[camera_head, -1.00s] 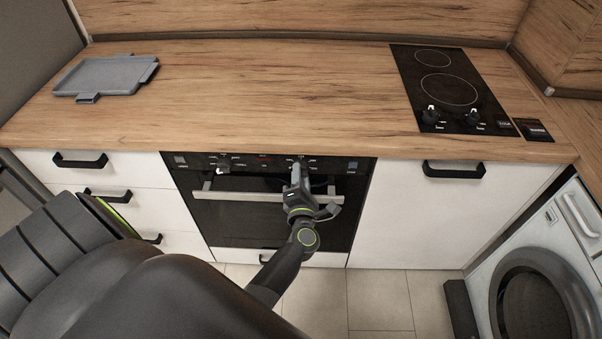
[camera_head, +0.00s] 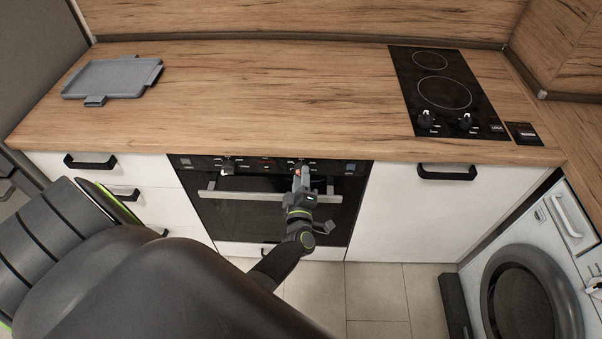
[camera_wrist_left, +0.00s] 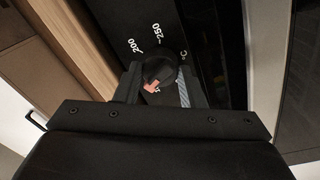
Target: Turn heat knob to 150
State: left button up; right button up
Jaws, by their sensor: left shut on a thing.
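The oven's black control panel (camera_head: 265,165) runs along the top of the built-in oven under the counter. The heat knob (camera_wrist_left: 160,70) is round and black with an orange-red mark, and shows between the fingers in the left wrist view. The printed marks 200 and 250 and a °C sign are readable around it; other marks are hidden by the gripper. My left gripper (camera_head: 301,170) reaches the right knob of the panel and is shut on it; it also shows in the left wrist view (camera_wrist_left: 158,88). My right gripper is not in view.
Another knob (camera_head: 228,166) sits on the panel's left part. The oven handle (camera_head: 240,195) crosses just below the panel, close to my left gripper. A grey tray (camera_head: 112,78) and a black hob (camera_head: 445,92) are on the counter; its middle is clear.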

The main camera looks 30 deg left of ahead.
pick_arm(q)
jog(key=m+p, duration=0.2)
jog(key=m, duration=0.4)
jog(key=shift+h, duration=0.3)
dwell(0.3)
jog(key=o, duration=1)
jog(key=p+v, duration=0.2)
jog(key=v, duration=1.5)
jog(key=shift+s, duration=0.2)
jog(key=shift+f, duration=0.2)
